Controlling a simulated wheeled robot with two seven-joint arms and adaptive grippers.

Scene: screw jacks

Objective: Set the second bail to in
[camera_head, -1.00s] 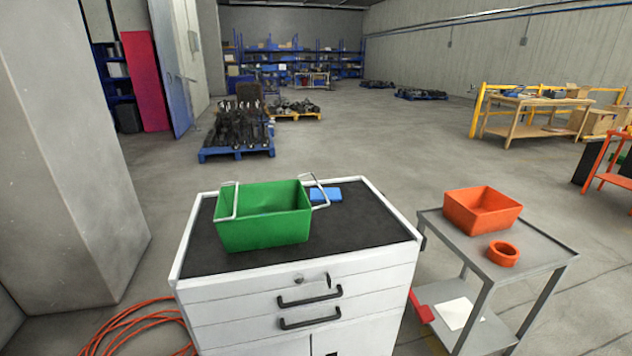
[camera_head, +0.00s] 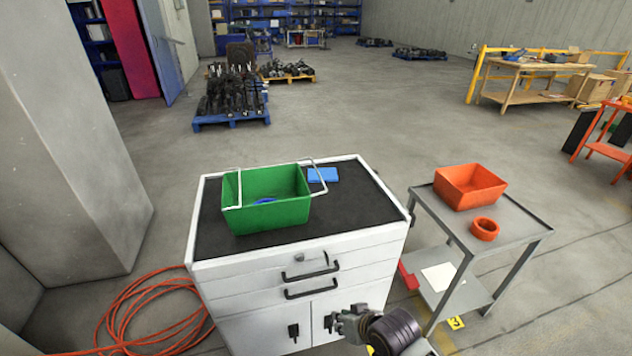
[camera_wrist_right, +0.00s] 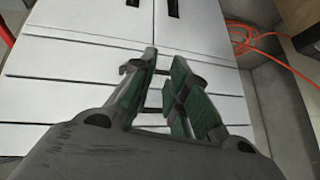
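A green bin (camera_head: 268,214) stands on the dark top of a white cabinet (camera_head: 300,262). It has two white wire bails. The left bail (camera_head: 239,190) lies across the bin's left end, over the opening. The right bail (camera_head: 323,178) sticks out past the bin's right end, away from the opening. Something blue (camera_head: 265,201) lies inside the bin. My right gripper (camera_head: 331,321) is low in front of the cabinet doors, well below the bin and touching nothing. In the right wrist view its fingers (camera_wrist_right: 164,57) are apart with nothing between them. My left gripper is not in view.
A blue box (camera_head: 323,174) lies on the cabinet behind the right bail. An orange hose (camera_head: 140,310) lies on the floor at left.

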